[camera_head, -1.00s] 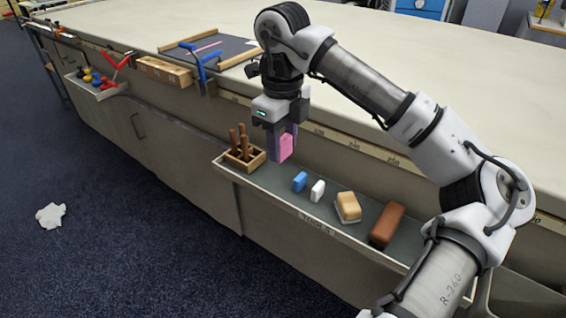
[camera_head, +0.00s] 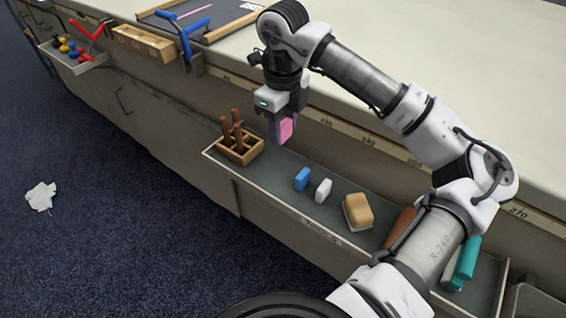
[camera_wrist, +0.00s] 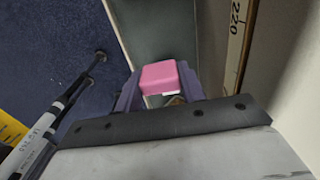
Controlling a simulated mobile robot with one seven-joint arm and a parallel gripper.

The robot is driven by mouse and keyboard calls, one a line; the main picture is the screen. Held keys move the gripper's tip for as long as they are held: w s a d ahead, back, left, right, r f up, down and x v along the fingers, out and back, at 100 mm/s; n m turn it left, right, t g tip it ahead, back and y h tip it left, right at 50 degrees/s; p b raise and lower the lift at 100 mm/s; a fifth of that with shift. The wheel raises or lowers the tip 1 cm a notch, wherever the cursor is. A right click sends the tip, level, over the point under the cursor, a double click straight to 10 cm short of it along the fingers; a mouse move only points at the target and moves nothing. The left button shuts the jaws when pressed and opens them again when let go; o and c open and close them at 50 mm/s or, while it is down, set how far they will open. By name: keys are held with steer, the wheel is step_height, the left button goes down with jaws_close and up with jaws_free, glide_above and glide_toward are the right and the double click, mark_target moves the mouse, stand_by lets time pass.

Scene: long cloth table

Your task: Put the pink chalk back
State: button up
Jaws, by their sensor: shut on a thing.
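The pink chalk (camera_head: 287,129) is a small block held in my gripper (camera_head: 283,128), above the tray and close to the table's side. In the wrist view the pink chalk (camera_wrist: 159,77) sits between the two dark fingers of my gripper (camera_wrist: 160,88), which are shut on it. Below, on the grey tray (camera_head: 275,179), a blue chalk (camera_head: 302,179) and a white chalk (camera_head: 323,190) stand side by side. The tray floor around them is bare to the left, up to the wooden holder.
A wooden holder (camera_head: 245,154) with brown sticks stands at the tray's left end. A tan sponge-like block (camera_head: 357,209), a brown block (camera_head: 399,228) and teal pieces (camera_head: 468,258) lie to the right. My arm partly covers them. White paper (camera_head: 40,196) lies on the floor.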

mark_target(283, 175)
step_height(283, 175, down, 12)
steer(key=shift+f, duration=0.1)
stand_by(0.4)
steer(key=shift+f+b, duration=0.15)
steer(key=shift+b, duration=0.2)
steer(key=o, duration=0.9)
step_height(283, 175, up, 12)
steer(key=shift+r, duration=0.25)
steer(key=shift+f, duration=0.1)
